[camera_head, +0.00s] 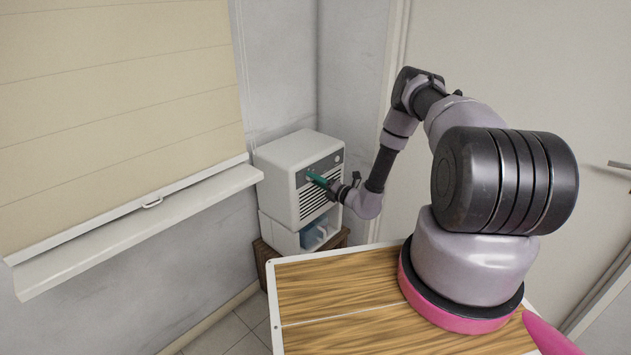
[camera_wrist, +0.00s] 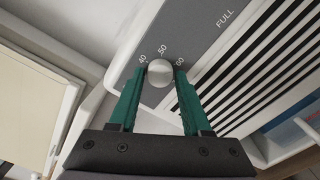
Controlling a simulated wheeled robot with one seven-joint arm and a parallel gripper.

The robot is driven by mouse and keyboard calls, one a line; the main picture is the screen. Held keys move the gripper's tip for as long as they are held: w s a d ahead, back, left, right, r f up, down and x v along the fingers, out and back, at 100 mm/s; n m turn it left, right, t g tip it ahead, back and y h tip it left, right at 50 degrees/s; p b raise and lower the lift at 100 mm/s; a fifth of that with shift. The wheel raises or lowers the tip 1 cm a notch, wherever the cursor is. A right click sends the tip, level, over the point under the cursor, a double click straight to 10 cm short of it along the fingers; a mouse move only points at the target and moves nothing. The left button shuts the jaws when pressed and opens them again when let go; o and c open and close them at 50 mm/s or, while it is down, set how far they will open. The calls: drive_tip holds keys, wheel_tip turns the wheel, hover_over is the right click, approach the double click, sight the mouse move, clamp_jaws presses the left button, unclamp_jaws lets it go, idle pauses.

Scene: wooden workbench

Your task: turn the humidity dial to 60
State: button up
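The humidity dial (camera_wrist: 159,73) is a round pale knob on the grey panel of a white dehumidifier (camera_head: 287,155). The printed numbers 40, 50 and 60 run around its far side in the wrist view. No pointer mark on the knob is clear to me. My gripper (camera_wrist: 161,71) has its two green fingers on either side of the knob, with the tips very close to its edges. I cannot tell whether they touch it. In the head view my gripper (camera_head: 311,175) reaches the upper front of the unit, and its fingers hide the dial there.
Dark vent slats (camera_wrist: 262,62) and the word FULL (camera_wrist: 226,18) lie right of the dial. A blue tank (camera_head: 318,236) shows low in the unit, which stands on a brown wooden stand (camera_head: 268,258). A window sill (camera_head: 140,228) is to the left; the wooden workbench (camera_head: 340,300) is in front.

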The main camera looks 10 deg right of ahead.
drive_tip(key=shift+o, duration=0.9)
drive_tip(key=v, duration=1)
drive_tip(key=shift+s+d, duration=0.2)
drive_tip(key=shift+s, duration=0.15)
